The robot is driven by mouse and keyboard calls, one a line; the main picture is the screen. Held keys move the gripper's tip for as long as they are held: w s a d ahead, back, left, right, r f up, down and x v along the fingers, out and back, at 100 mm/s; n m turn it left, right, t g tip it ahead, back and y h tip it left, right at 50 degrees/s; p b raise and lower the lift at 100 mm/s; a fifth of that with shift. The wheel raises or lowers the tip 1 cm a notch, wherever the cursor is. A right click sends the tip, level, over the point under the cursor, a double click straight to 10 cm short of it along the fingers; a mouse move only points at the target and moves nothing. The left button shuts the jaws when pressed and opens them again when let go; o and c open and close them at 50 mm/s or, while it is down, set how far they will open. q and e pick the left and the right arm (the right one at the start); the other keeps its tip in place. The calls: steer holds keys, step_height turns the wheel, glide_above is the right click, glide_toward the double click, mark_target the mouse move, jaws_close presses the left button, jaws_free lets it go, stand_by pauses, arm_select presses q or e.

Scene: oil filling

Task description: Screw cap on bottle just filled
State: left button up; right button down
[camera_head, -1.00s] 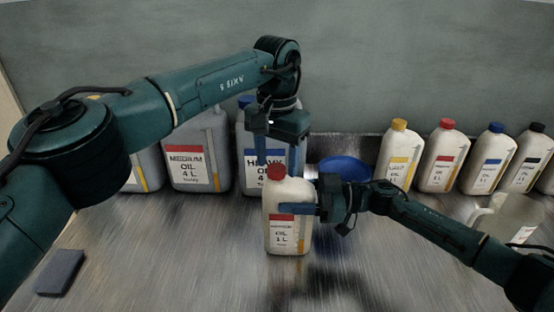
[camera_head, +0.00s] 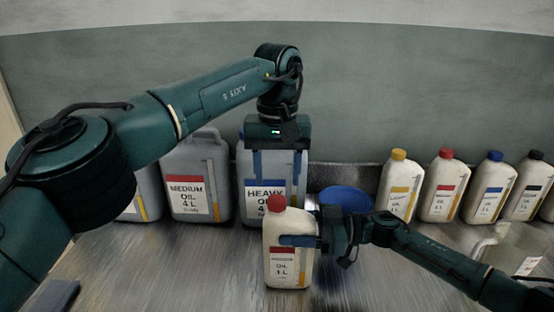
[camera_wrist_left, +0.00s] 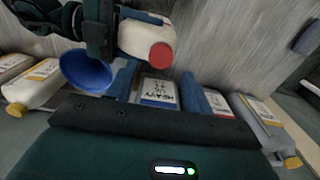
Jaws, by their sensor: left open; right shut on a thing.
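A cream bottle (camera_head: 287,268) with a red label stands upright on the metal worktop. A red cap (camera_head: 276,203) sits on its neck; I cannot tell how tight it is. My right gripper (camera_head: 298,241) is shut on the bottle's upper body from the right. My left gripper (camera_head: 277,172) is open and empty, pointing down above the cap and apart from it. In the left wrist view, the red cap (camera_wrist_left: 161,55) and bottle (camera_wrist_left: 138,38) show beyond the spread blue fingers of my left gripper (camera_wrist_left: 158,72).
Large grey jugs, one MEDIUM OIL (camera_head: 196,185) and one HEAVY OIL (camera_head: 265,190), stand behind. A blue funnel-like bowl (camera_head: 346,198) is behind my right gripper. Several capped bottles line the back right, near a clear pitcher (camera_head: 515,250). A dark block (camera_head: 52,297) lies front left.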

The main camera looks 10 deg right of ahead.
arm_select(q)
steer(key=n, duration=0.6)
steer(key=shift+r+n, duration=0.2)
steer(key=shift+n, duration=0.2)
steer(key=n, duration=0.6)
steer(key=shift+r+n, duration=0.2)
steer(key=shift+n, duration=0.1)
steer(key=n, duration=0.4)
steer(key=shift+r, duration=0.15)
steer(key=n, duration=0.4)
steer(key=shift+r+n, duration=0.1)
steer(key=shift+n, duration=0.2)
steer(key=n, duration=0.6)
steer(key=shift+r, duration=0.2)
steer(key=n, duration=0.7)
steer(key=shift+r, duration=0.2)
steer(key=n, duration=0.4)
steer(key=shift+r, duration=0.1)
steer(key=n, duration=0.4)
steer(key=shift+r, duration=0.1)
steer(key=n, duration=0.6)
steer(key=shift+r, duration=0.15)
